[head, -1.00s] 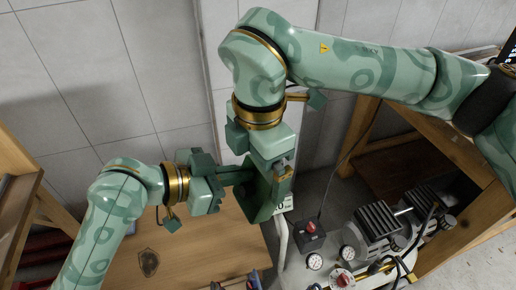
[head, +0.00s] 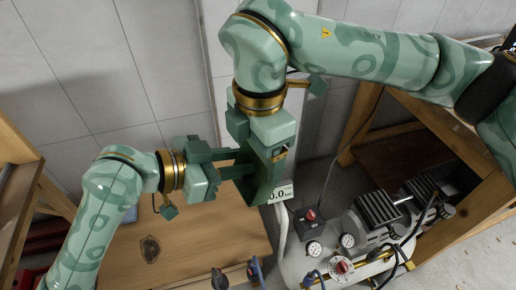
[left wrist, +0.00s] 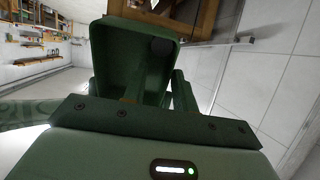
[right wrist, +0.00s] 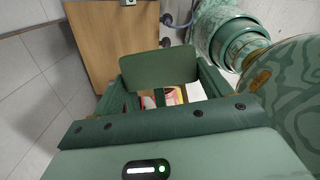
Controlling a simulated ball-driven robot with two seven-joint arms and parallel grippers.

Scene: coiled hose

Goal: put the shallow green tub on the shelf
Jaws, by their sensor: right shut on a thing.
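The shallow green tub (head: 266,186) is in the air, tipped on its side, in the middle of the head view. My right gripper (head: 265,150) is above it and shut on it. The tub also shows between the right fingers in the right wrist view (right wrist: 160,66). My left gripper (head: 238,166) comes from the left, its two fingers apart and reaching to the tub's side. In the left wrist view the tub's hollow side (left wrist: 130,45) lies just beyond these fingers. Whether they touch it is hidden. I cannot tell which wooden piece is the shelf.
A wooden frame (head: 20,140) stands at the left edge. A wooden bench (head: 440,135) stands at the right. A wooden surface with a shield mark (head: 150,249) lies below the grippers. A compressor (head: 376,208) with gauges, knobs and hoses stands close to the tub's right.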

